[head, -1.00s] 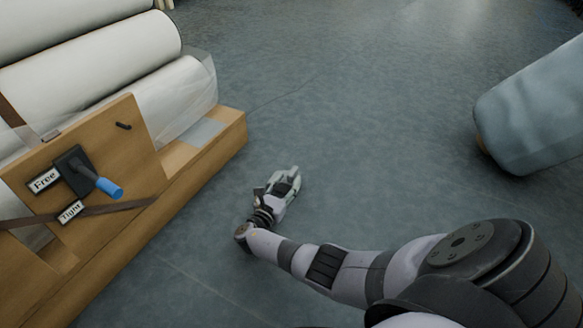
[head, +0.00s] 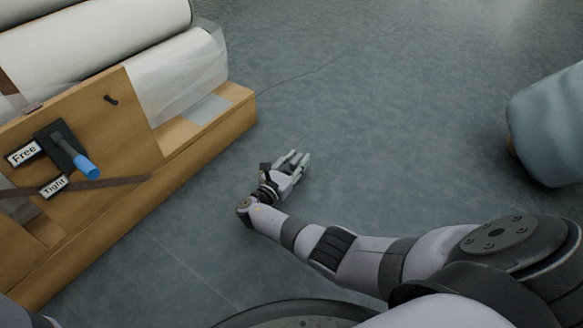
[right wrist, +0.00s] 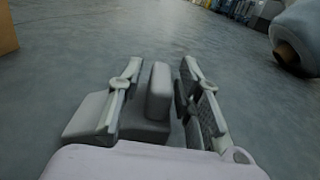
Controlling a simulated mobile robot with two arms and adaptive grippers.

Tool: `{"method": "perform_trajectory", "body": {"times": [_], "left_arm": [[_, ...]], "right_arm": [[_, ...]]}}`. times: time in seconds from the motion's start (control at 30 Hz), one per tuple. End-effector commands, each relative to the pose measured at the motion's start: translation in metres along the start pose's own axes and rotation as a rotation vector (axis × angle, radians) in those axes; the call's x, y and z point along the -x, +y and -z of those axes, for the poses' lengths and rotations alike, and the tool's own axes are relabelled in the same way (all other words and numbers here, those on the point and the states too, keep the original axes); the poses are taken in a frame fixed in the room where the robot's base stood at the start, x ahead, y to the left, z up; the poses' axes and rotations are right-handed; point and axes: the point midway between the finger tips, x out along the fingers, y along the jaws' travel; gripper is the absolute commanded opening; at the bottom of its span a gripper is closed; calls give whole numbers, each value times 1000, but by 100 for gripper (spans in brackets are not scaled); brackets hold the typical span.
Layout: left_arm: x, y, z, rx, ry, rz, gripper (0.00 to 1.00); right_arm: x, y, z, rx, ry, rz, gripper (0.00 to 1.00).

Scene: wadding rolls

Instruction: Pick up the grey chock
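The grey chock (right wrist: 158,92) is low on the floor in the right wrist view. Its upright part stands between the two fingers of my right gripper (right wrist: 161,68), and its lower part reaches out to the left under the left finger. Gaps show beside the upright part, so the gripper looks open around it and not clamped. In the head view my right gripper (head: 294,160) is down near the floor with its fingers spread; the chock cannot be told apart from the fingers there. My left gripper is not in view.
A wooden rack (head: 232,98) with white rolls (head: 110,32) stands at the left, with a blue-handled lever (head: 86,166) marked Free and Tight. A blue-grey wrapped roll (head: 552,130) lies at the right. The floor (head: 400,95) between them is clear.

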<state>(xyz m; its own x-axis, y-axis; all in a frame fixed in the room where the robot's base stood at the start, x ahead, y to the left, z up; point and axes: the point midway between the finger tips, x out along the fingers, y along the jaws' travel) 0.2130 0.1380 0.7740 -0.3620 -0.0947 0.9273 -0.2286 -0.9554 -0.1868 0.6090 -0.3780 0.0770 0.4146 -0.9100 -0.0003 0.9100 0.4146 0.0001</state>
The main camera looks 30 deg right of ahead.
Motion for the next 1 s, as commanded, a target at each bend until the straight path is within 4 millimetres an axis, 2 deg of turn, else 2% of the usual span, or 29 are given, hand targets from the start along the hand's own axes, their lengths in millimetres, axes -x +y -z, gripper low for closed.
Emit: {"method": "perform_trajectory", "body": {"times": [0.07,0.43,1.0], "left_arm": [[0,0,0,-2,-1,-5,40],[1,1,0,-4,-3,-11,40],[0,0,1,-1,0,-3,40]], "right_arm": [[0,0,0,0,0,0,25],[0,0,0,1,0,0,0],[-1,0,-1,-1,-2,0,0]]}}
